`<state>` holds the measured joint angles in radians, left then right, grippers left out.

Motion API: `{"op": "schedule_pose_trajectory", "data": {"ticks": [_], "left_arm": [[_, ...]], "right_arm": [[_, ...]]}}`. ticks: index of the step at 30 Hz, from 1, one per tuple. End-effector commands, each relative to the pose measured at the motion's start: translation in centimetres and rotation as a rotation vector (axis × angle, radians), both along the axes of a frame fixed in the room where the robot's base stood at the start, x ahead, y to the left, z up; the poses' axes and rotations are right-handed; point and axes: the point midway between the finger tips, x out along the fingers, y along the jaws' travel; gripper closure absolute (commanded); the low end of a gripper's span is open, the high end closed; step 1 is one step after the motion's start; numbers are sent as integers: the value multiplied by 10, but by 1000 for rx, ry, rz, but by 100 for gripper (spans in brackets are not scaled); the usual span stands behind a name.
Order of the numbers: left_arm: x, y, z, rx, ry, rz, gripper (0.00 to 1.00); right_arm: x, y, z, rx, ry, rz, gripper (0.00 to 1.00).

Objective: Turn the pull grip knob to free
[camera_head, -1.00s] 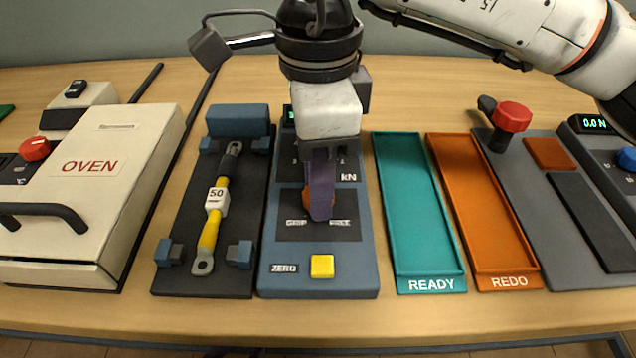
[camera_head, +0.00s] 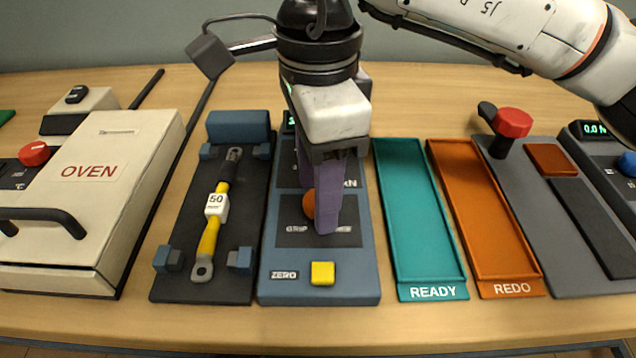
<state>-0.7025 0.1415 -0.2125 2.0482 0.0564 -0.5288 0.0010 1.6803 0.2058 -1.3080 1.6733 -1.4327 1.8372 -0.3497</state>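The pull grip knob is an orange knob (camera_head: 309,204) on the dark panel of the blue kN tester (camera_head: 268,250). Printed labels lie below it; one reads GRIP and the other is partly covered. My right gripper (camera_head: 318,208) points down at the knob with purple fingers. One finger stands in front and to the right of the knob, covering part of it; the other is behind, at the upper left. Whether the fingers press on the knob cannot be told. The knob's pointing direction is hidden. My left gripper is out of view.
A yellow ZERO button (camera_head: 322,273) is in front of the panel. A fixture (camera_head: 172,285) holding a yellow-and-black part marked 50 is on the left, beside an oven (camera_head: 95,170). The teal READY tray (camera_head: 432,292) and orange REDO tray (camera_head: 512,288) are on the right.

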Motion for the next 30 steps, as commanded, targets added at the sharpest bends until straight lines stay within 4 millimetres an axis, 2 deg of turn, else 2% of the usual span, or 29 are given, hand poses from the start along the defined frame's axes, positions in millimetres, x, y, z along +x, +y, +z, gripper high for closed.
{"op": "schedule_pose_trajectory", "data": {"ticks": [7, 11, 24, 30], "left_arm": [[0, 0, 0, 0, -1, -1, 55], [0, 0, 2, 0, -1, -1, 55], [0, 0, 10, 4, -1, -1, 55], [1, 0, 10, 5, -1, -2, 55]], "right_arm": [[0, 0, -1, -3, 2, -1, 52], [0, 0, 8, -2, 0, -2, 52], [0, 0, 88, -1, 0, -2, 52], [0, 0, 102, -2, 2, -1, 52]]}}
